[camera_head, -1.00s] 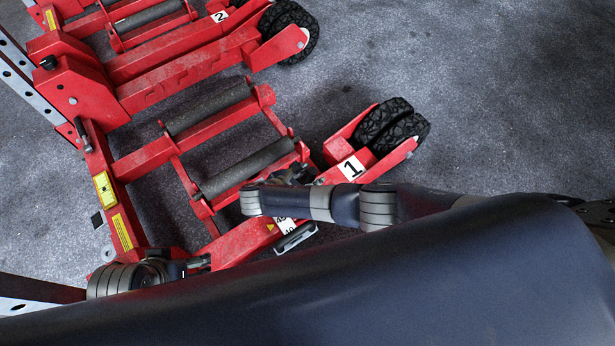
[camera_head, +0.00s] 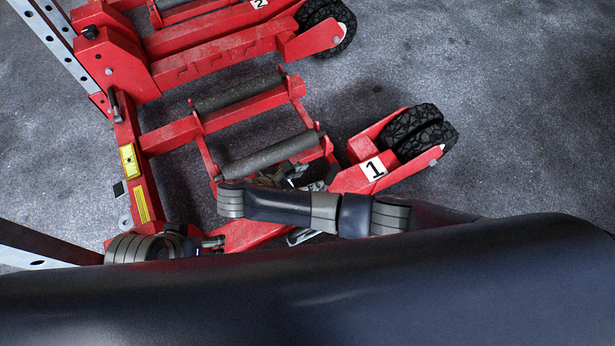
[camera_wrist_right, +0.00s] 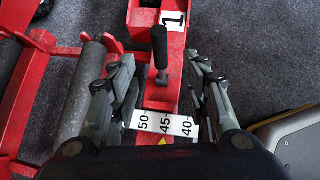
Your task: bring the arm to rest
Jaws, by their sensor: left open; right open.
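The red trolley jack marked 1 (camera_head: 352,180) lies below me, with grey rollers and a black wheel pair. In the right wrist view, its red beam carries a black-handled lever (camera_wrist_right: 159,47) and a white scale strip (camera_wrist_right: 165,122) reading 50, 45, 40. My right gripper (camera_wrist_right: 160,60) is open, its fingers apart on either side of the lever; I see no contact. In the head view the right gripper (camera_head: 290,178) is mostly hidden beside the lower roller. My left gripper (camera_head: 212,243) is open near the jack's lower left end, small and partly hidden.
A second red jack marked 2 (camera_head: 215,52) stands behind. A perforated metal post (camera_head: 50,35) rises at upper left. A yellow-labelled red crossbar (camera_head: 135,165) is near my left arm. Grey carpet (camera_head: 520,110) is free at right.

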